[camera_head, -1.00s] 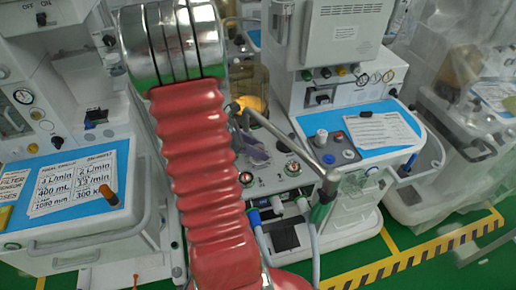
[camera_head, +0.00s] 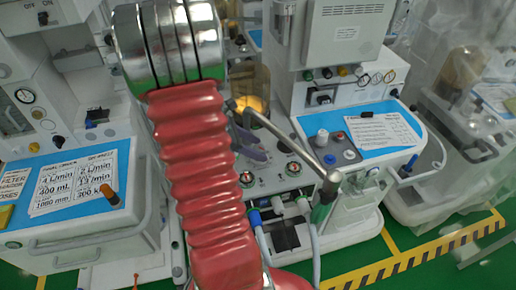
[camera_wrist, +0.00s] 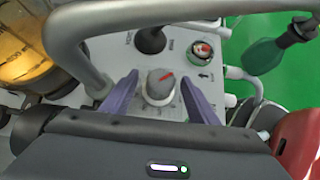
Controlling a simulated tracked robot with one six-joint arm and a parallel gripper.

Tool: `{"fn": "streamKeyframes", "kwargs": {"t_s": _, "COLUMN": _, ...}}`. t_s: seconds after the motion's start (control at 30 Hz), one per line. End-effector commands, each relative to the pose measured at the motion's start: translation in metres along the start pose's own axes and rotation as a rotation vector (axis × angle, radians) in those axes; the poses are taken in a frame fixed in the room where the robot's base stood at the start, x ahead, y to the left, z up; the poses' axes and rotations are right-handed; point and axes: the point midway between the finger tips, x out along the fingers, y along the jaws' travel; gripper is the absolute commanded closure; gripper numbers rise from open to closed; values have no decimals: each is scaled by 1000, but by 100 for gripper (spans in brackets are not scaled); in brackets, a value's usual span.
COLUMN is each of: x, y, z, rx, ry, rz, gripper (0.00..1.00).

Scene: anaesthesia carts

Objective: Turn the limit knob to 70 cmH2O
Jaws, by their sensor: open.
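A grey round knob (camera_wrist: 158,88) with a red pointer line stands on the light panel in the wrist view. Its pointer is aimed up and to the right; the scale print around it is too small to read. My gripper (camera_wrist: 161,79) is open, with one purple finger on each side of the knob and a visible gap on both sides. In the head view my purple gripper (camera_head: 252,146) is over the cart's panel, partly behind my red arm, and the grey knob cannot be made out there.
A black knob (camera_wrist: 150,40) and a round gauge (camera_wrist: 201,52) sit just beyond the grey knob. A thick grey tube (camera_wrist: 85,22) arches close on the left, near an amber canister (camera_wrist: 22,45). A green bag-like part (camera_wrist: 262,56) hangs at right.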

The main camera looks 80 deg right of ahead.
Motion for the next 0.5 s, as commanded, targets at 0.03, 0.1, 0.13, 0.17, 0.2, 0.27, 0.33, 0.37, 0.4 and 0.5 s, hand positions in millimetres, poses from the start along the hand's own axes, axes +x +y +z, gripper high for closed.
{"fn": "streamKeyframes", "kwargs": {"t_s": 0.03, "x": -8, "y": 1, "z": 0, "rx": 0, "ry": 0, "rz": 5, "gripper": 46}}
{"fn": "streamKeyframes", "kwargs": {"t_s": 0.1, "x": -19, "y": 1, "z": -1, "rx": 1, "ry": 1, "rz": 5, "gripper": 46}}
{"fn": "streamKeyframes", "kwargs": {"t_s": 0.13, "x": -25, "y": 1, "z": 0, "rx": 0, "ry": 0, "rz": 5, "gripper": 46}}
{"fn": "streamKeyframes", "kwargs": {"t_s": 0.17, "x": -30, "y": 2, "z": -1, "rx": 0, "ry": 0, "rz": 6, "gripper": 46}}
{"fn": "streamKeyframes", "kwargs": {"t_s": 0.2, "x": -37, "y": 1, "z": -1, "rx": 0, "ry": 1, "rz": 5, "gripper": 46}}
{"fn": "streamKeyframes", "kwargs": {"t_s": 0.27, "x": -48, "y": 2, "z": -1, "rx": 1, "ry": 1, "rz": 6, "gripper": 46}}
{"fn": "streamKeyframes", "kwargs": {"t_s": 0.33, "x": -60, "y": 2, "z": -1, "rx": 1, "ry": 0, "rz": 6, "gripper": 46}}
{"fn": "streamKeyframes", "kwargs": {"t_s": 0.37, "x": -65, "y": 2, "z": -1, "rx": 0, "ry": 1, "rz": 6, "gripper": 46}}
{"fn": "streamKeyframes", "kwargs": {"t_s": 0.4, "x": -72, "y": 1, "z": -2, "rx": 0, "ry": 1, "rz": 5, "gripper": 46}}
{"fn": "streamKeyframes", "kwargs": {"t_s": 0.5, "x": -90, "y": 2, "z": -2, "rx": 1, "ry": 1, "rz": 6, "gripper": 46}}
